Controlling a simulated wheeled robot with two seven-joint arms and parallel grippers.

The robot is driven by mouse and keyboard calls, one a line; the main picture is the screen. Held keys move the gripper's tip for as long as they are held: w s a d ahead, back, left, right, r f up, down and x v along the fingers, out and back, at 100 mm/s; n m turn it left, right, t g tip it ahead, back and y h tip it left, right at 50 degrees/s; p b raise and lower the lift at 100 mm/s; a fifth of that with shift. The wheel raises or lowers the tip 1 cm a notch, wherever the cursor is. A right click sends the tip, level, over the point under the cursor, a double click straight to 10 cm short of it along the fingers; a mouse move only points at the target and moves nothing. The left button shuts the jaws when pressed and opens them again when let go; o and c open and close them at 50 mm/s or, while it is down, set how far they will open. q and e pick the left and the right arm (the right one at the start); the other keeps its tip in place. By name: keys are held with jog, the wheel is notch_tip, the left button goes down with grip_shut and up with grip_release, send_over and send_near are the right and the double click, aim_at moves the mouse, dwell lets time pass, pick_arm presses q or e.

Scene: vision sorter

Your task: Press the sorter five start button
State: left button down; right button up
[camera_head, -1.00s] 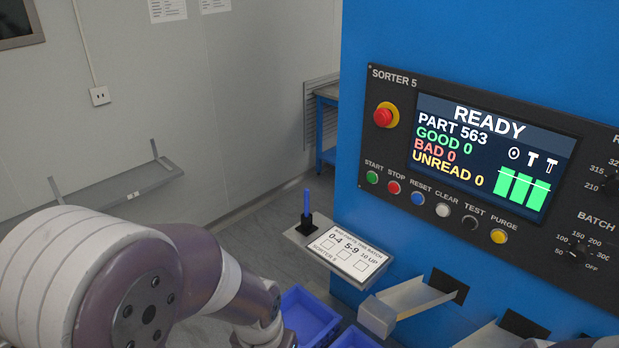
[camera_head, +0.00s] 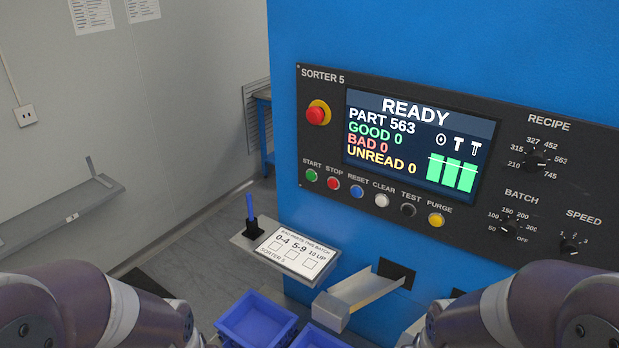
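The Sorter 5 control panel (camera_head: 400,110) is on the front of a blue machine. The green start button (camera_head: 312,175) is at the left end of a row of buttons under the screen. The screen (camera_head: 412,145) reads READY, part 563, with good, bad and unread all at 0. My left arm comes in at the lower left and my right arm at the lower right. Both are below the panel and apart from the button. Neither gripper shows in the picture.
A red emergency stop (camera_head: 317,114) sits above the start button. Recipe, batch and speed knobs are at the right. A small shelf with a card (camera_head: 294,252) and a blue marker (camera_head: 250,208) juts out below. Chutes (camera_head: 345,300) and blue bins (camera_head: 257,318) are lower down.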

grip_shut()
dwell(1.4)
